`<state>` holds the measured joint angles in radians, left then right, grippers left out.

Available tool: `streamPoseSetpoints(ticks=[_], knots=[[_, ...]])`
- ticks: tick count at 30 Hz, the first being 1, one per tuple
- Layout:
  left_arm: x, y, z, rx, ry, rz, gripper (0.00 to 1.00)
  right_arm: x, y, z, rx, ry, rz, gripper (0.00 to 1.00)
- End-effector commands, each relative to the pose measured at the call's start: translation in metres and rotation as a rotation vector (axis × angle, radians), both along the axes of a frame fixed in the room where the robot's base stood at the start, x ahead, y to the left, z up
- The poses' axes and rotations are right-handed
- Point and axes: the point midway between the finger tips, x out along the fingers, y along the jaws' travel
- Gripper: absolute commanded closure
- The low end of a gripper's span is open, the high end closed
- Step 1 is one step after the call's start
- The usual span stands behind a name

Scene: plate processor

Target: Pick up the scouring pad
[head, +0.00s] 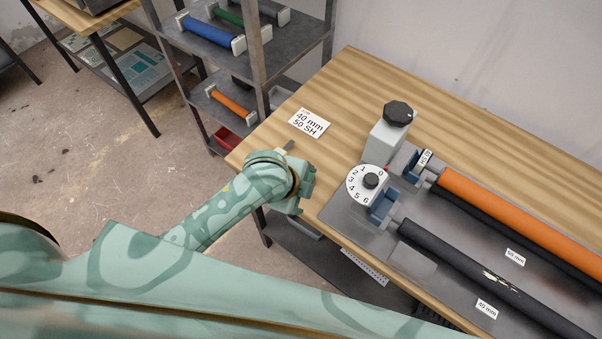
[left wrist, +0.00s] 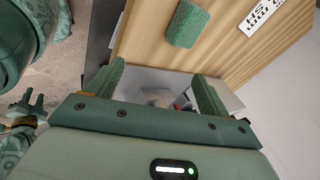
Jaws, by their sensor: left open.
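The scouring pad (left wrist: 188,25) is a green, rough, rounded block. In the left wrist view it lies on the wooden tabletop, beyond my left fingertips. I cannot make it out in the head view, where my arm may cover it.
A white label card (head: 310,123) lies on the wooden table (head: 350,85). To the right stand a numbered dial (head: 367,185), a black knob (head: 398,112), an orange roller (head: 520,215) and a black roller (head: 470,270). A metal shelf (head: 260,50) stands behind left.

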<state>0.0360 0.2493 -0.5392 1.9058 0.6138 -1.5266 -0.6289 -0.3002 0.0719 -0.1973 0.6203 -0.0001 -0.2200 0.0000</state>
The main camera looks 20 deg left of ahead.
Motion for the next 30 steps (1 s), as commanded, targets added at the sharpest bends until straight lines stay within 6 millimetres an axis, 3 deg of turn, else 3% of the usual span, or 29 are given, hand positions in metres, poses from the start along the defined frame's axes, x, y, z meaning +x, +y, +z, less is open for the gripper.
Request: streamPoseSetpoints(ticks=[4, 8, 12, 18, 23, 30], knots=[[0.021, -0.032, 0.031, 0.122, -0.034, -0.439, 0.20, 0.000, -0.006, 0.002, -0.007, 0.001, 0.003, 0.65], [0.031, -0.039, 0.054, 0.270, -0.044, -0.852, 0.20, -0.001, -0.009, 0.004, -0.011, 0.001, 0.005, 0.65], [0.048, -0.017, 0.078, 0.458, 0.004, -1.326, 0.20, -0.001, -0.010, 0.006, -0.014, 0.001, 0.006, 0.65], [0.069, 0.023, 0.098, 0.544, 0.102, -1.639, 0.20, -0.001, -0.009, 0.006, -0.012, 0.002, 0.008, 0.65], [0.072, 0.031, 0.084, 0.544, 0.123, -1.694, 0.20, -0.002, -0.007, -0.002, -0.009, 0.003, 0.007, 0.65], [0.071, 0.029, 0.022, 0.542, 0.122, -1.691, 0.20, -0.005, -0.001, -0.023, -0.002, 0.010, 0.005, 0.65]])
